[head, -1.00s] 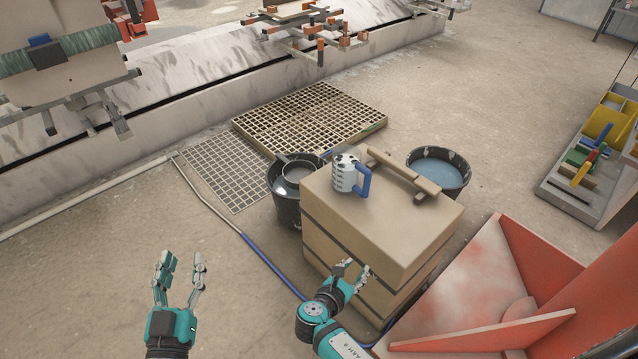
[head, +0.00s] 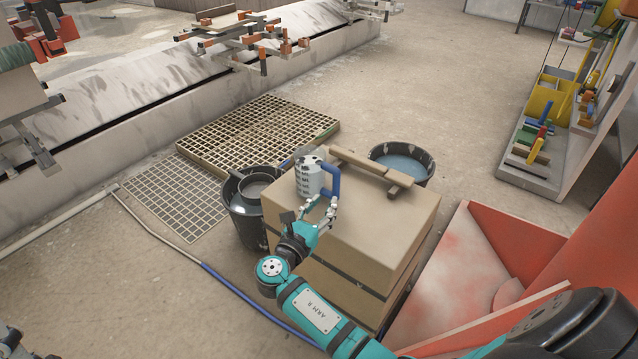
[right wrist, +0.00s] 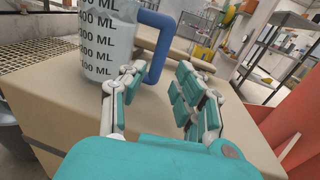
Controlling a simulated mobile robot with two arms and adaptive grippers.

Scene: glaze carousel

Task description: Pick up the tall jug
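The tall jug (head: 308,178) stands upright on the cardboard box. It is pale with dark ML marks, and its blue handle (head: 332,180) points to the right. It also shows in the right wrist view (right wrist: 106,45), cut off at the top. My right gripper (head: 322,207) is just in front of the handle. In the right wrist view its fingers (right wrist: 157,85) are spread, with the handle appearing between them; I see no grip on it. My left gripper (head: 10,343) shows only as a scrap at the bottom left corner, too little to read.
A red-orange bin (head: 480,265) stands close on the right.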

